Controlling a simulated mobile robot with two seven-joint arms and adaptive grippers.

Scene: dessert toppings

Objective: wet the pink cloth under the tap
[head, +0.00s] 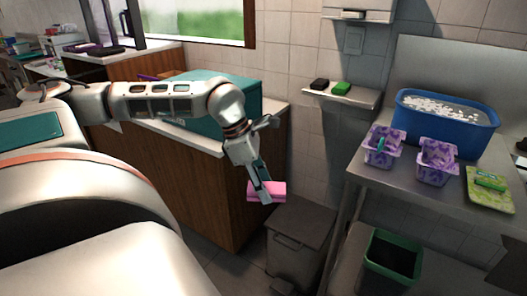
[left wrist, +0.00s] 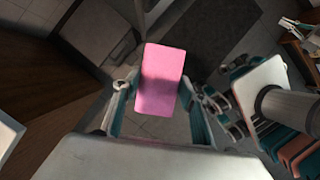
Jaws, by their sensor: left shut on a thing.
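The pink cloth (head: 277,190) looks like a folded block. It also shows between the fingers in the left wrist view (left wrist: 162,85). My left gripper (head: 262,189) points down and is shut on the cloth, holding it in the air in front of the wooden counter and above a grey bin. In the left wrist view the teal fingers of this gripper (left wrist: 160,108) lie on either side of the cloth. I cannot make out a tap in either view. My right gripper is not in view.
A grey lidded bin (head: 299,243) stands on the floor. At right, a metal table (head: 366,177) bears a blue tub (head: 440,133), purple patterned containers (head: 437,165) and a green tray (head: 488,203). A wall shelf (head: 352,98) holds a black and a green block. A wooden counter (head: 205,185) is behind my arm.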

